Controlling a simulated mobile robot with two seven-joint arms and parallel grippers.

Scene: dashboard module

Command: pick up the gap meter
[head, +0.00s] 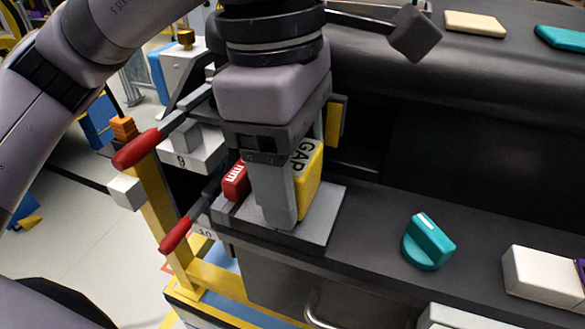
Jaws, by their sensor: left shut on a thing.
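The gap meter (308,178) is a yellow block with black GAP lettering. It stands on a grey plate (325,222) at the left end of the dark dashboard. A red piece marked mm (236,181) shows just left of it; I cannot tell if the two are joined. My left gripper (283,192) comes down from above and is shut on the gap meter. Its grey near finger covers part of the yellow face, and the far side of the grip is hidden. My right gripper is not in view.
Two red-handled clamps (137,148) (176,235) stick out left of the plate. A teal knob (428,241) and a white block (543,276) sit on the dashboard ledge (385,210) to the right. A yellow post (160,215) stands at the left edge.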

